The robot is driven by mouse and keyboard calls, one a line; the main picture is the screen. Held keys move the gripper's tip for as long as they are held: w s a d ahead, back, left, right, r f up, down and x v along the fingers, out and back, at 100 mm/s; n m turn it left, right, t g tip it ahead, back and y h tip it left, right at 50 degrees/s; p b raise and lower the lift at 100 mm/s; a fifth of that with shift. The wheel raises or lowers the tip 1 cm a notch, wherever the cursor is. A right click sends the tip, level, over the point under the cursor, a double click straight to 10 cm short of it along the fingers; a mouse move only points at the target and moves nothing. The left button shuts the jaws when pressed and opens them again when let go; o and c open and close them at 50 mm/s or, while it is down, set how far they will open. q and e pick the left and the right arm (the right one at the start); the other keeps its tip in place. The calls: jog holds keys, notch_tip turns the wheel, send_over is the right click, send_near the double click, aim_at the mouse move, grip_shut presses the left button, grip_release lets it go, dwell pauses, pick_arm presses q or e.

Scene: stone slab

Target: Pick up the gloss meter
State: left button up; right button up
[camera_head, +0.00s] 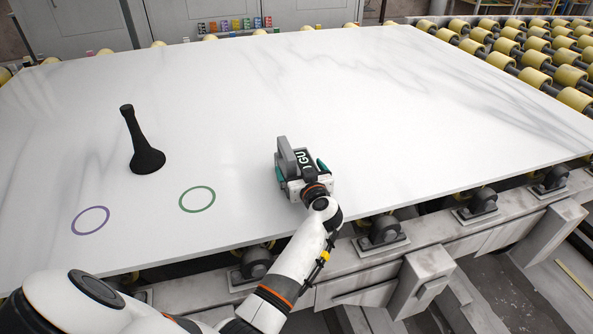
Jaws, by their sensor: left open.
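The gloss meter (286,154) is a grey block with a black panel lettered "GU", on the white stone slab (420,110) near its front edge. My left gripper (300,169) is at it, reaching in from the near side. Its teal fingers show on the left and right of the meter, apart from each other. The gripper's body hides the near lower part of the meter, and I cannot tell whether the fingers touch it. My right gripper is not in view.
A black flared stand-like object (146,158) stands on the slab at left. A green ring (197,188) and a purple ring (91,208) are marked on the slab. Yellow rollers (535,78) lie at the far right. The slab's right half is clear.

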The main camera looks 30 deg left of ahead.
pick_arm(q)
jog(key=shift+s+d+r, duration=0.1)
jog(key=shift+s+r, duration=0.05)
jog(key=shift+c, duration=0.3)
jog(key=c, duration=0.9)
jog(key=shift+c, duration=0.9)
